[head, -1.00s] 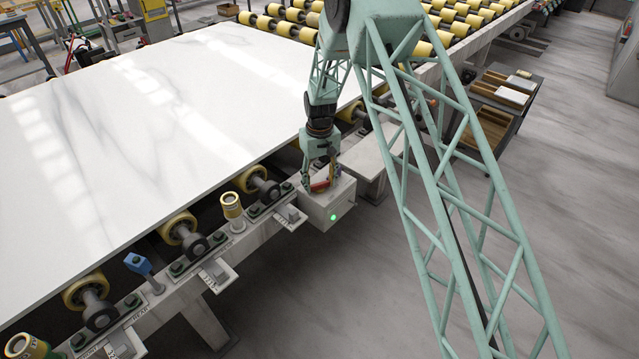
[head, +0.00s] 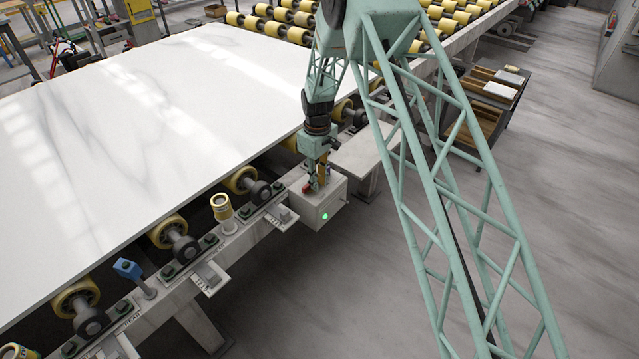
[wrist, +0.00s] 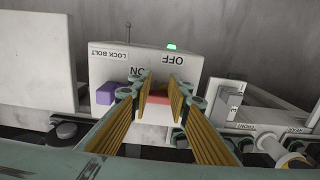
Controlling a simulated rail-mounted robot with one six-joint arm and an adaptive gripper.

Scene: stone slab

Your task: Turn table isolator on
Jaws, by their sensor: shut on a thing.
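The isolator box (head: 325,208) is a pale box on the table's side rail, with a lit green lamp (head: 325,216) on its front. My gripper (head: 315,186) is over its top, shut on a red handle (head: 307,188). In the wrist view, the box (wrist: 108,63) carries upside-down labels OFF, ON and LOCK BOLT. The red handle (wrist: 158,98) shows between my gripper's yellow-padded fingers (wrist: 160,88). The fingertips are beside the ON label and partly hide the handle, so its exact pointing is hard to tell. A purple block (wrist: 106,94) sits below LOCK BOLT.
A large white slab (head: 150,130) lies on yellow rollers left of my arm. Along the rail are a yellow-topped post (head: 222,207), a blue-topped post (head: 128,268) and small labelled brackets (head: 210,277). Open floor (head: 330,310) lies in front.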

